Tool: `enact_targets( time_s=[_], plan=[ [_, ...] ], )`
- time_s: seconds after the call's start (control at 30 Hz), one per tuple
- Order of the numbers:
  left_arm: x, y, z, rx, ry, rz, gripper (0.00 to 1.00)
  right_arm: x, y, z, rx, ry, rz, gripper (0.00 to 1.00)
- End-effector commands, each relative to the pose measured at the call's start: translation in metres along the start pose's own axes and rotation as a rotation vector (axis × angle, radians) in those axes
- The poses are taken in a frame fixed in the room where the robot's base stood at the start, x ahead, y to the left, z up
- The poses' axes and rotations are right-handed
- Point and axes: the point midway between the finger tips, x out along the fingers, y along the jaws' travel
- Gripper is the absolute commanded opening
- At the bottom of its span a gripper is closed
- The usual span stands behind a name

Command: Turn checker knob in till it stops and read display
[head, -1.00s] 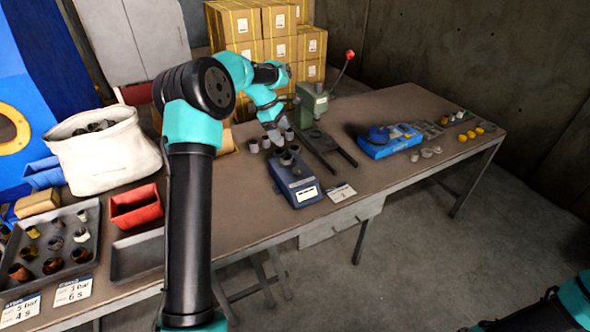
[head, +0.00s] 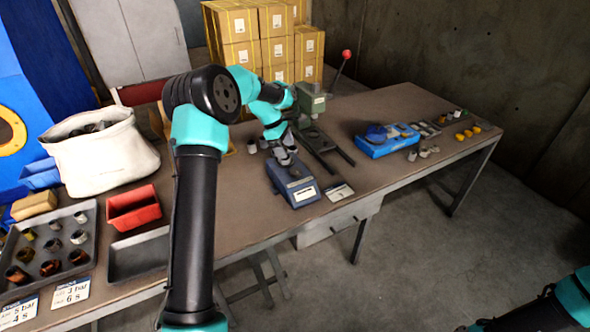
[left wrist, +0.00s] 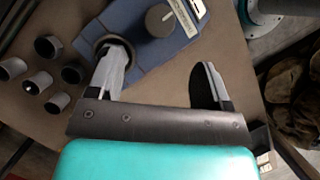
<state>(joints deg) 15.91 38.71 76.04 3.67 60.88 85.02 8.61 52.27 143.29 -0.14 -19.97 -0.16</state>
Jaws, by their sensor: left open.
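The dark blue checker (head: 296,190) stands on the bench with a pale display on its front side. In the left wrist view, the checker (left wrist: 140,52) has a round grey knob (left wrist: 160,20) beside the display (left wrist: 187,10). My left gripper (head: 285,158) is over the rear part of the checker and hides it in the head view. In the left wrist view, my left gripper (left wrist: 161,62) is open and empty. One finger overlaps a dark round ring on the checker; contact cannot be told. The knob lies beyond the fingertips. My right gripper is out of view.
Several grey cups (left wrist: 43,82) stand beside the checker. A green press (head: 311,100) with a red-tipped lever is behind it. A white card (head: 340,191) lies near the front edge. Red bin (head: 133,210) is left.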

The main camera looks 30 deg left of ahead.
Motion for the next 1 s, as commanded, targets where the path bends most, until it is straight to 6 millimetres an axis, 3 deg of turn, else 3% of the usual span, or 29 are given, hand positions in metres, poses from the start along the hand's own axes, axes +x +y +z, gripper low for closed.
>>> enact_targets(
  time_s=[0.5, 0.7, 1.0],
  plan=[
    [0.086, 0.000, 0.000, 0.000, 0.000, -0.002, 0.72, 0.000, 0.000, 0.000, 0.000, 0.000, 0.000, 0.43],
    [0.101, 0.000, 0.000, 0.000, 0.000, -0.001, 0.72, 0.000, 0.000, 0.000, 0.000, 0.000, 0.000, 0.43],
    [0.103, 0.000, 0.000, 0.000, 0.000, 0.000, 0.72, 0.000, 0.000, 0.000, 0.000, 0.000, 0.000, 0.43]
  ],
)
